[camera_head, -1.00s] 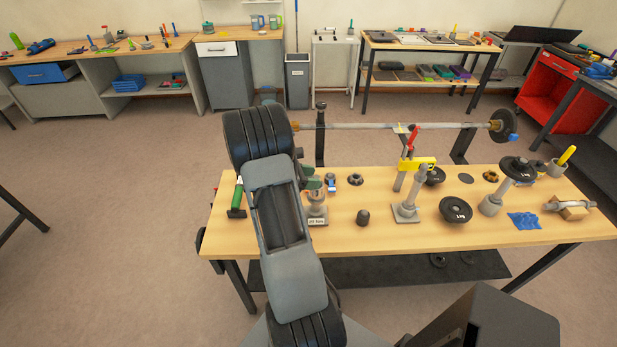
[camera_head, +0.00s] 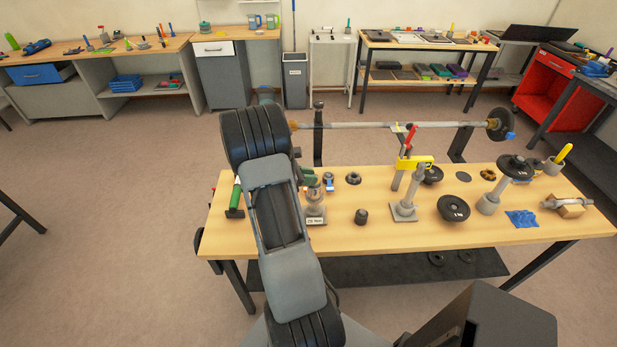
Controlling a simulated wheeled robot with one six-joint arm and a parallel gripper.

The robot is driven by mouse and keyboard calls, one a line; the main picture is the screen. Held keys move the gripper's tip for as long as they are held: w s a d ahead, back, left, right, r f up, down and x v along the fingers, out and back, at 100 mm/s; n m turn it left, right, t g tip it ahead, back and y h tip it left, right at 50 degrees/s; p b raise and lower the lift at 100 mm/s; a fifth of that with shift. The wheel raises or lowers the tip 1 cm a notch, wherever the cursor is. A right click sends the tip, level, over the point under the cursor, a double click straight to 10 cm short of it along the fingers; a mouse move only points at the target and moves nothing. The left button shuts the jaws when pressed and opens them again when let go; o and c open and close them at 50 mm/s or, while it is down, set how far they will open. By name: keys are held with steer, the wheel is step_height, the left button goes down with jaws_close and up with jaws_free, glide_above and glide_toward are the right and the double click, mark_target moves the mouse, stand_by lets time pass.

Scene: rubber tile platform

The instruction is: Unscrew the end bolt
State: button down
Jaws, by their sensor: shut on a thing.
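A long grey bar (camera_head: 420,126) lies level across dark uprights behind the workbench. Its left end has a brownish collar (camera_head: 293,126), partly beside my arm. Its right end carries a dark round plate (camera_head: 499,125) with a small blue piece (camera_head: 510,136) at the tip. I cannot tell which end part is the end bolt. My arm rises across the left of the bench and hides my gripper and whatever it holds. A green and grey thing (camera_head: 308,176) shows just right of my arm, above a small labelled stand (camera_head: 315,212); whether they touch is unclear.
A green-handled tool (camera_head: 236,198) stands left of my arm. The floor at left is mostly clear.

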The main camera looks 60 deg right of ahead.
steer(key=shift+r, duration=0.35)
stand_by(0.3)
steer(key=shift+r+p, duration=1.35)
steer(key=shift+r, duration=0.05)
